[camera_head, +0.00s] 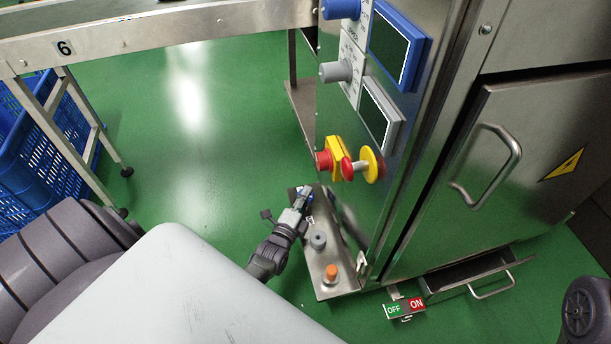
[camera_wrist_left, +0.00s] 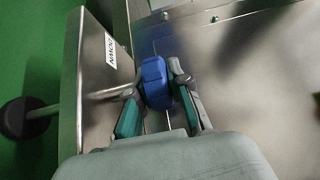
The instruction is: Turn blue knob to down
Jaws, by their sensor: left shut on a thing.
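The blue knob (camera_head: 305,193) sits at the far end of a small steel control panel (camera_head: 338,288) low on the machine's side. In the left wrist view the blue knob (camera_wrist_left: 155,83) stands between the two fingers. My left gripper (camera_head: 297,205) is at that knob in the head view. In the left wrist view my left gripper (camera_wrist_left: 156,88) is shut on the knob, one finger on each side. A label reading DOWN (camera_wrist_left: 110,48), upside down, shows beside it. The knob's pointing direction is too small to tell.
A grey knob (camera_head: 318,239) and an orange knob (camera_head: 331,272) stand nearer on the panel. Above are a red-and-yellow emergency switch (camera_head: 335,157) and another blue knob (camera_head: 341,8). A steel table (camera_head: 150,30) and blue crates (camera_head: 35,140) stand left. Green floor between is clear.

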